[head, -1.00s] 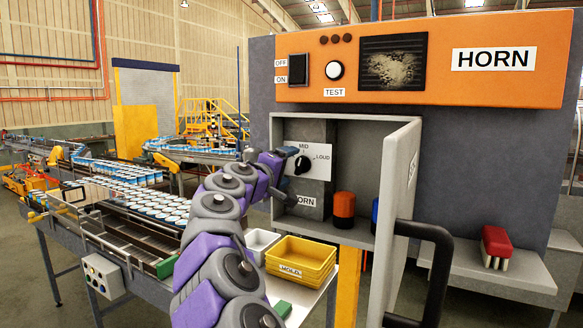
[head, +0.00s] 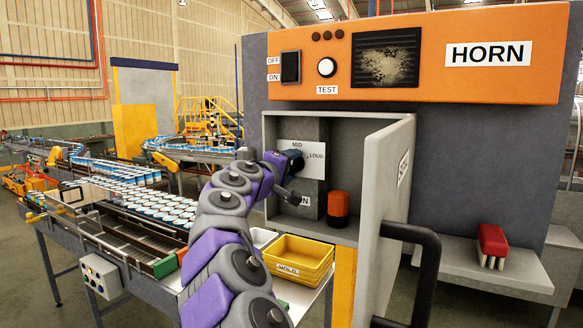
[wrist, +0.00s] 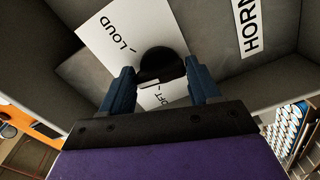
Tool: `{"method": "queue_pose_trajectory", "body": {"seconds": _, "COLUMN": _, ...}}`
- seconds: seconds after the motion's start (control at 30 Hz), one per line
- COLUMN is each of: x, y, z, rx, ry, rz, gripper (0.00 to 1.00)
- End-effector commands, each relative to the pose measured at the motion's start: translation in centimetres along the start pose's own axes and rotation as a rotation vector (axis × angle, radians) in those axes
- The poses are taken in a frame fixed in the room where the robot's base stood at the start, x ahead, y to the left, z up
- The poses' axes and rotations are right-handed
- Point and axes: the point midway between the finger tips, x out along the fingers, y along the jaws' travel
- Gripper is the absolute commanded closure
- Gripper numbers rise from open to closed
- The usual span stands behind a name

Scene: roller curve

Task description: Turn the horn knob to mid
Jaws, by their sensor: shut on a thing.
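The black horn knob (wrist: 161,66) sits on a white dial plate (wrist: 118,36) inside the open grey box. In the wrist view the plate shows LOUD and part of another word at the knob's lower edge. My gripper (wrist: 160,84) has one blue finger on each side of the knob and is shut on it.
The box's grey door (head: 385,215) stands open at the right, with a dark handle (head: 428,260). An orange-topped cylinder (head: 338,205) stands inside the box. A yellow bin (head: 300,258) lies below. The orange HORN panel (head: 430,70) is above.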

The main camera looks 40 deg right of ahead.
Motion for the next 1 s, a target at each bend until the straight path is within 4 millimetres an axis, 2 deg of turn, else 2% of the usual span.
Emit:
{"method": "queue_pose_trajectory", "body": {"seconds": 0.17, "x": -0.37, "y": -0.25, "z": -0.52, "rx": -0.050, "ry": 0.006, "rz": -0.005, "gripper": 0.69}}
{"method": "queue_pose_trajectory", "body": {"seconds": 0.5, "x": -0.66, "y": -0.36, "z": -0.68, "rx": -0.296, "ry": 0.009, "rz": -0.002, "gripper": 0.69}}
{"method": "queue_pose_trajectory", "body": {"seconds": 0.87, "x": -0.65, "y": -0.68, "z": -0.58, "rx": -0.316, "ry": 0.009, "rz": -0.003, "gripper": 0.69}}
{"method": "queue_pose_trajectory", "body": {"seconds": 0.9, "x": -0.64, "y": -0.70, "z": -0.58, "rx": -0.316, "ry": 0.009, "rz": -0.003, "gripper": 0.35}}
{"method": "queue_pose_trajectory", "body": {"seconds": 1.0, "x": -0.57, "y": -0.62, "z": -0.52, "rx": -0.316, "ry": 0.008, "rz": -0.002, "gripper": 0.25}}
